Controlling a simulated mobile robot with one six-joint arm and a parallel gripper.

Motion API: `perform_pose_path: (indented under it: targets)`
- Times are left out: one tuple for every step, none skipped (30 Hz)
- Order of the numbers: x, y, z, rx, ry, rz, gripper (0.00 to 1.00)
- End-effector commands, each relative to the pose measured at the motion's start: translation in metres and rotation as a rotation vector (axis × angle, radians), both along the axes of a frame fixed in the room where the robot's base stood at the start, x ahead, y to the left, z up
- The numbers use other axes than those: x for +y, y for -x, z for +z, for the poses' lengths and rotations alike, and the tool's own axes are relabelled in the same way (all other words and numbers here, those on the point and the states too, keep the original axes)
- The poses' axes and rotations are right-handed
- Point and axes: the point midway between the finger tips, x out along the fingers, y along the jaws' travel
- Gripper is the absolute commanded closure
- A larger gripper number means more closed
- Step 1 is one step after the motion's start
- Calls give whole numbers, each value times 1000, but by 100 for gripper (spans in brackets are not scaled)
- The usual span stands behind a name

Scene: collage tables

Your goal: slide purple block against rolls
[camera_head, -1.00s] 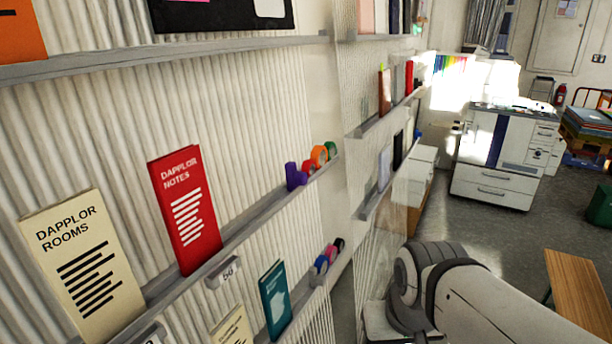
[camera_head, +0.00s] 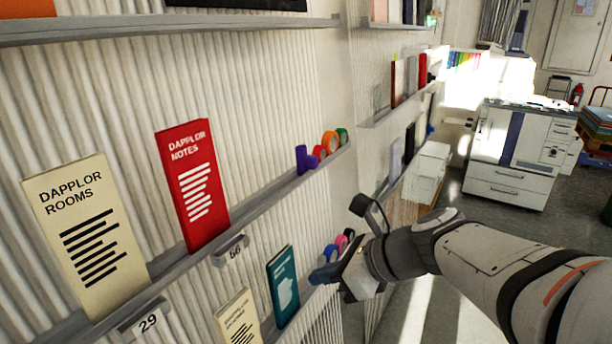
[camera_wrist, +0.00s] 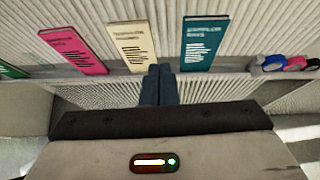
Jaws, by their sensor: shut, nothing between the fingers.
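The purple block (camera_head: 302,159) stands on the middle shelf, to the right of the red book. The rolls, a red one (camera_head: 319,152), an orange one (camera_head: 330,142) and a green one (camera_head: 342,136), stand just right of it on the same shelf. The block's right side is close to the red roll; I cannot tell whether they touch. My gripper (camera_head: 318,274) is below, near the lower shelf, in front of that shelf's rolls. In the wrist view my gripper (camera_wrist: 160,82) is shut and empty. The purple block is not in the wrist view.
The lower shelf holds a teal book (camera_head: 283,285), a cream book (camera_head: 238,320) and blue, pink and black rolls (camera_head: 338,243), partly hidden by my gripper. The red book (camera_head: 192,185) and shelf label (camera_head: 230,250) are left of the block. A printer (camera_head: 510,150) stands behind.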

Motion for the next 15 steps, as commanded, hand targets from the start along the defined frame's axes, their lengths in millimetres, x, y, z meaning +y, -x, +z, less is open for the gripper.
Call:
perform_pose_path:
  targets:
    - [1, -15, 4, 91, -145, -133, 100]
    - [2, -23, 10, 150, -239, -210, 100]
    - [1, -34, 18, 232, -365, -307, 100]
    - [0, -42, 24, 289, -459, -373, 100]
    - [-2, -51, 30, 349, -553, -434, 100]
    - [-5, -61, 39, 423, -673, -505, 100]
    - [-8, -69, 45, 477, -758, -552, 100]
    - [-12, -76, 50, 529, -841, -594, 100]
    - [-17, -84, 57, 592, -941, -638, 100]
    - [-20, -89, 61, 636, -1010, -667, 100]
    - [-24, -94, 66, 676, -1074, -691, 100]
    - [-29, -100, 71, 722, -1147, -715, 100]
    - [-32, -103, 74, 752, -1195, -729, 100]
    - [-35, -106, 77, 777, -1236, -741, 100]
    - [-38, -109, 80, 806, -1279, -751, 100]
